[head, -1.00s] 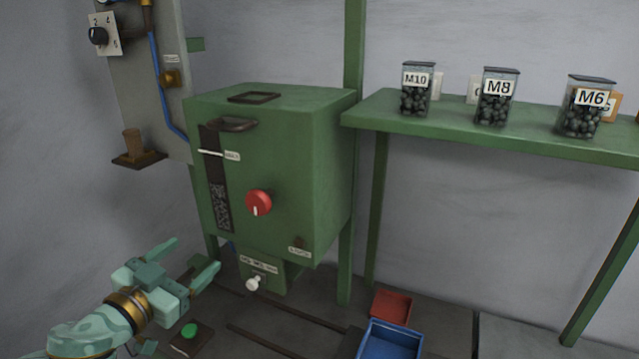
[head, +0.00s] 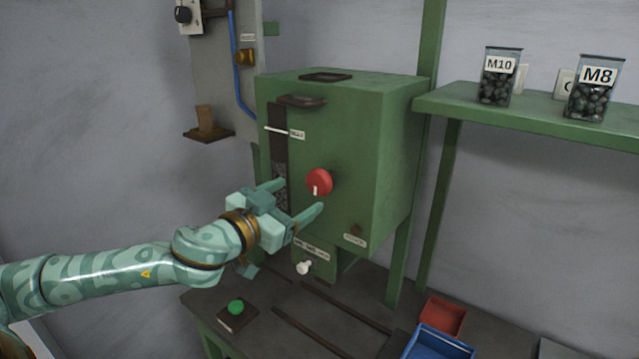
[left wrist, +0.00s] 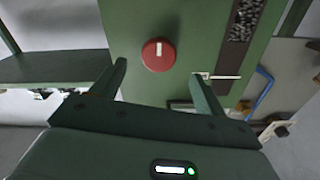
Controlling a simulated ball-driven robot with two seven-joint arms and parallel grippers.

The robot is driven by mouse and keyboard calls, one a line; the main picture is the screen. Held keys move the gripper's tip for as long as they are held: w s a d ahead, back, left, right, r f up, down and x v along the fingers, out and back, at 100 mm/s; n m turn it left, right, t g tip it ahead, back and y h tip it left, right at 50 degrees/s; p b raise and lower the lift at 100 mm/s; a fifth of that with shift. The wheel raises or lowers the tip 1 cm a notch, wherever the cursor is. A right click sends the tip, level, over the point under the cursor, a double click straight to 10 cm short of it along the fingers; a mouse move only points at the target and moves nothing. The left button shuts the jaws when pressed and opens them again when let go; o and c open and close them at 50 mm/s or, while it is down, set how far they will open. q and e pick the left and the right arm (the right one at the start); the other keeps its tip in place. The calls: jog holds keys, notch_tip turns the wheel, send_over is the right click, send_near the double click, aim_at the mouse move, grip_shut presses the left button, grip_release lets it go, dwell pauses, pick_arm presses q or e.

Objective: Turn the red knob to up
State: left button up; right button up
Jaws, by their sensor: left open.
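The red knob (head: 319,181) is round and sits on the front of the green machine box (head: 400,150). Its white mark points down in the head view. My left gripper (head: 300,197) is open and empty, its fingers pointing at the box front, just left of and below the knob in the head view. In the left wrist view the knob (left wrist: 158,54) shows ahead, beyond and between the two open fingertips (left wrist: 158,70), apart from them; there the white mark points up, with the view upside down. My right gripper is in neither view.
A white knob (head: 304,268) sits below the box. A green button (head: 236,307) is on the bench. Blue (head: 440,344) and red (head: 443,317) trays lie at the lower right. A green shelf (head: 540,112) holds jars marked M10 (head: 499,78) and M8 (head: 593,90).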

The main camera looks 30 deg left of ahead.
aim_at(315, 184)
pick_arm(q)
jog(key=w+p, duration=0.1)
jog(key=w, duration=0.4)
jog(key=w+p, duration=0.1)
jog(key=w, duration=0.1)
jog(key=shift+w+d+r+p, duration=0.1)
jog(key=shift+w+d+p, duration=0.15)
jog(key=shift+d+p, duration=0.1)
jog(key=shift+w+d, duration=0.1)
jog(key=shift+w, duration=0.4)
jog(key=c, duration=0.9)
